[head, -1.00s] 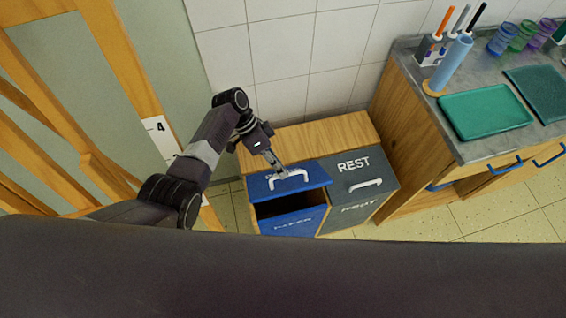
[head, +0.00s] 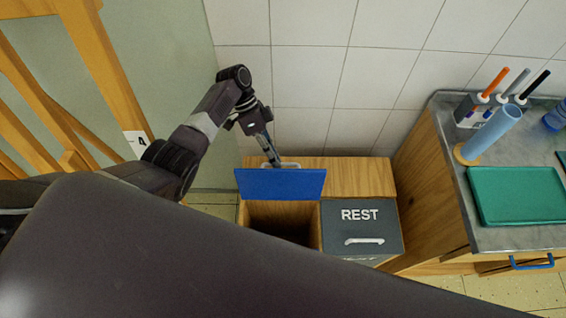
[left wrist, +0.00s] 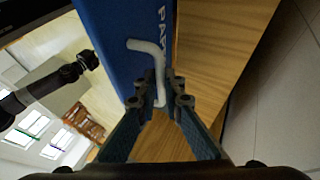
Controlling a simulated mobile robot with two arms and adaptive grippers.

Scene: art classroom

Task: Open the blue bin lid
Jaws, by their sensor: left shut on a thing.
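The blue lid (head: 280,184) stands raised on the left bin of a wooden bin unit, and its inner face and the open bin below (head: 280,222) show. My left gripper (head: 274,162) is behind the lid's top edge, shut on the white lid handle (head: 290,164). In the left wrist view the fingers (left wrist: 162,98) close around one leg of the handle (left wrist: 148,47), with the blue lid (left wrist: 120,30) and part of its white lettering beside it. My right gripper is not in view.
The grey REST lid (head: 362,230) beside it is closed. A wooden counter (head: 432,185) at the right holds a green tray (head: 518,195), a light blue cylinder (head: 495,130) and markers. A tiled wall (head: 310,75) is behind; a wooden frame (head: 105,70) stands at the left.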

